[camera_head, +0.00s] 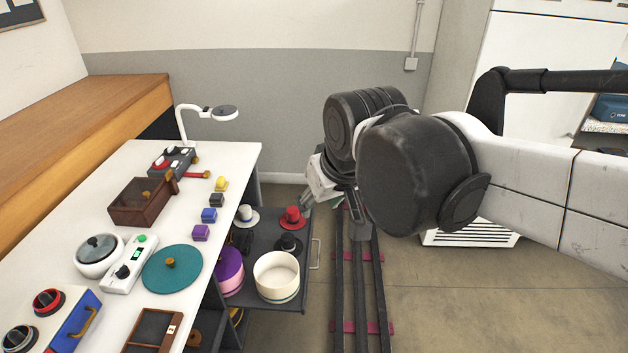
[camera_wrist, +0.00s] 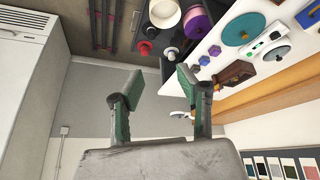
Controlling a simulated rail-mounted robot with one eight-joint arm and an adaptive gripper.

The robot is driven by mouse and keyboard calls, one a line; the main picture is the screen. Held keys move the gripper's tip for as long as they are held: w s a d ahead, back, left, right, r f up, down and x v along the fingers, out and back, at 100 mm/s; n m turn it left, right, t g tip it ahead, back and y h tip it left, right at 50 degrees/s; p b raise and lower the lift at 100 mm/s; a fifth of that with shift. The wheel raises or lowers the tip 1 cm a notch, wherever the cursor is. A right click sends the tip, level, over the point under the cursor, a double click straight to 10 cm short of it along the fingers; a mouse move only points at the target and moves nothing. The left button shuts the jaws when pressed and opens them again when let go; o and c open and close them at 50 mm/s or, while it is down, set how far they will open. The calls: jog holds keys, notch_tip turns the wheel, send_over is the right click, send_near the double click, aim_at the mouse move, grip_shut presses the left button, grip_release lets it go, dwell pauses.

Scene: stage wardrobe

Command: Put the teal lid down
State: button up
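The teal lid (camera_head: 187,261) lies flat on the white tabletop near its right edge, with a small tan knob in its middle. It also shows in the wrist view (camera_wrist: 236,34) at the top right. My gripper (camera_wrist: 160,78) is open, its two green-padded fingers apart with nothing between them. In the head view my gripper is mostly hidden behind my arm, right of the table and well away from the lid. An open cream round box (camera_head: 277,287) stands on the dark pulled-out tray (camera_head: 301,247), with no lid on it.
A purple round box (camera_head: 229,284) and small black, red and white hats are on the tray. A white pot (camera_head: 98,265), a control box (camera_head: 129,270), a brown case (camera_head: 137,209) and several coloured blocks crowd the table. A desk lamp (camera_head: 224,112) stands at the back.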

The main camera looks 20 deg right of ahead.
jog(key=s+d+f+m, duration=0.1)
jog(key=s+d, duration=0.1)
jog(key=s, duration=0.1)
jog(key=s+d+f+t, duration=0.1)
jog(key=s+d+f, duration=0.1)
jog(key=s, duration=0.2)
jog(key=shift+s+d+f+m+h, duration=0.25)
jog(key=shift+d+m+h, duration=0.05)
jog(key=shift+m, duration=0.1)
